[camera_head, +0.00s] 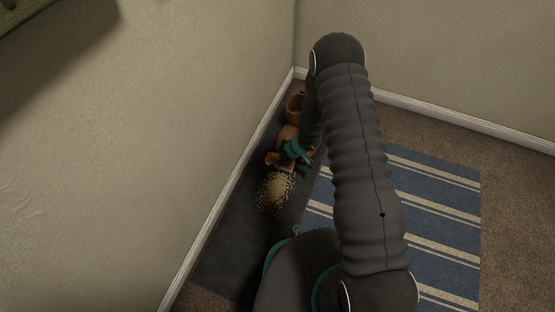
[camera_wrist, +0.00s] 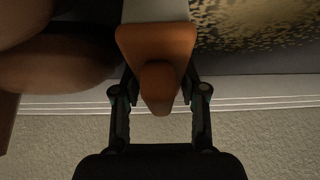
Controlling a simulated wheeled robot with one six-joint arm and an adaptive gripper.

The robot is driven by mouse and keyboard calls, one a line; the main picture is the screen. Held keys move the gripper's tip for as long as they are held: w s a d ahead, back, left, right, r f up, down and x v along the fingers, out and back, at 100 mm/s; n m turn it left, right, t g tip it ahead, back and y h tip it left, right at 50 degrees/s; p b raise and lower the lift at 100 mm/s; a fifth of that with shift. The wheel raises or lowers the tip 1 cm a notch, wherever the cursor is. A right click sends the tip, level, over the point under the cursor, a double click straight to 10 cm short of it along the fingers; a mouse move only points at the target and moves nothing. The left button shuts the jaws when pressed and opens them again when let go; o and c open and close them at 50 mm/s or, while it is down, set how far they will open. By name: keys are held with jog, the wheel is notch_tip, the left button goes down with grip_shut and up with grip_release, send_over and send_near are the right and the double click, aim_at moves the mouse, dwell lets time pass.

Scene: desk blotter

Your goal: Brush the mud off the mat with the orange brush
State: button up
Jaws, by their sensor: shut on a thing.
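The mud (camera_head: 275,190) is a patch of tan crumbs on the dark grey mat (camera_head: 228,248) along the left wall. It also shows at the top right of the wrist view (camera_wrist: 250,22). The orange brush (camera_head: 273,158) is just beyond the patch in the head view. In the wrist view the brush (camera_wrist: 155,42) has its orange handle pointing back between my fingers, with a pale part at the top edge. My gripper (camera_head: 296,150) is shut on the handle; it also shows in the wrist view (camera_wrist: 160,92). Whether the bristles touch the mat is hidden.
Terracotta pots (camera_head: 295,105) stand in the corner beyond the brush; large brown rounded shapes (camera_wrist: 60,65) sit close left of my gripper in the wrist view. The wall and white baseboard (camera_head: 222,205) run close by. A blue striped rug (camera_head: 440,215) lies right.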

aim_at(274, 175)
jog(key=shift+f+b, duration=0.65)
jog(key=shift+f, duration=0.45)
jog(key=shift+s, duration=0.1)
